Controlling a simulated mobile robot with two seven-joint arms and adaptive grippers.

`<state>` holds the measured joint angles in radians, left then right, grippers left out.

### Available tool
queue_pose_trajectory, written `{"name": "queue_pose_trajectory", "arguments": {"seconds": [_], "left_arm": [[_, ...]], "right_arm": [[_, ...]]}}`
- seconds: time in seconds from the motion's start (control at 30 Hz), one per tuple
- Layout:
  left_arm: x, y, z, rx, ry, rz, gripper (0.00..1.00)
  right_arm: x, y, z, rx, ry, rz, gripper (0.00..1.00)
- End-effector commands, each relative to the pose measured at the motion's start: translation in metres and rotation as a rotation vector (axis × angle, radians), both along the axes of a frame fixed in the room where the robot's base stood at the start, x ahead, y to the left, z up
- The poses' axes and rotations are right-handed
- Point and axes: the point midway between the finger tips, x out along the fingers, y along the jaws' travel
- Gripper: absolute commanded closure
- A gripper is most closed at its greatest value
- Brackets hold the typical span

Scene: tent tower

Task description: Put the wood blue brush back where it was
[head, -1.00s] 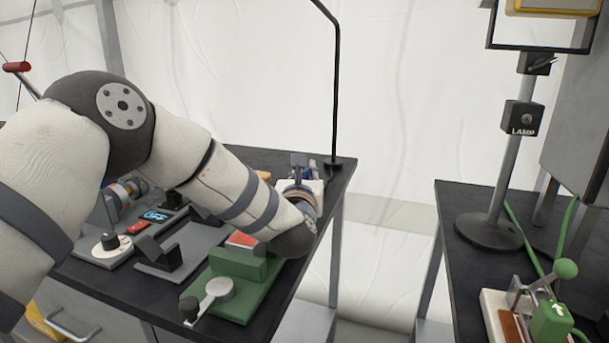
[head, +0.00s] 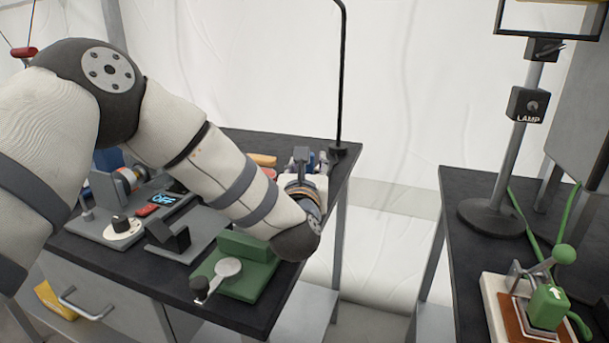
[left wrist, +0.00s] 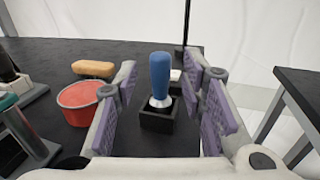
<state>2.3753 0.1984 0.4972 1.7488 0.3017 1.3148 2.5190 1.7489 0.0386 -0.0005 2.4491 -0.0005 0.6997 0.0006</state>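The brush (left wrist: 160,78) stands upright with its blue handle up and a pale metal collar below. Its lower end is in a small black square holder (left wrist: 158,122) on the dark table, so the bristles and any wood are hidden. My left gripper (left wrist: 162,70) is open, with its purple-padded fingers on either side of the handle and a visible gap on both sides. In the head view my left gripper (head: 302,162) is over the far right part of the table, and I cannot clearly make out the brush there. My right gripper is not in view.
A red round container (left wrist: 82,102) and an orange-tan block (left wrist: 94,68) are left of the holder. A thin black pole (head: 340,85) rises at the table's back corner. A green lever device (head: 243,268) is in front. A gap separates the right table (head: 470,262).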

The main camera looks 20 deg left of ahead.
Motion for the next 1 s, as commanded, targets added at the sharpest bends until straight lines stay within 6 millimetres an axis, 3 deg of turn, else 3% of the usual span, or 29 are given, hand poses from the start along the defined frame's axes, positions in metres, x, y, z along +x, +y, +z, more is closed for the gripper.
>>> {"name": "queue_pose_trajectory", "arguments": {"seconds": [0.2,0.4,1.0], "left_arm": [[-0.046,-0.011,0.004,0.000,-0.002,-0.002,0.63],[-0.069,-0.016,0.001,0.001,0.000,-0.001,0.63],[-0.072,-0.017,0.000,0.000,0.000,-0.002,0.63]], "right_arm": [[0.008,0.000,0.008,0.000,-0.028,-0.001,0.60],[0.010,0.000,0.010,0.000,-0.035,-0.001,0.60],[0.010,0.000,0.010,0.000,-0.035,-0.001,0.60]]}}
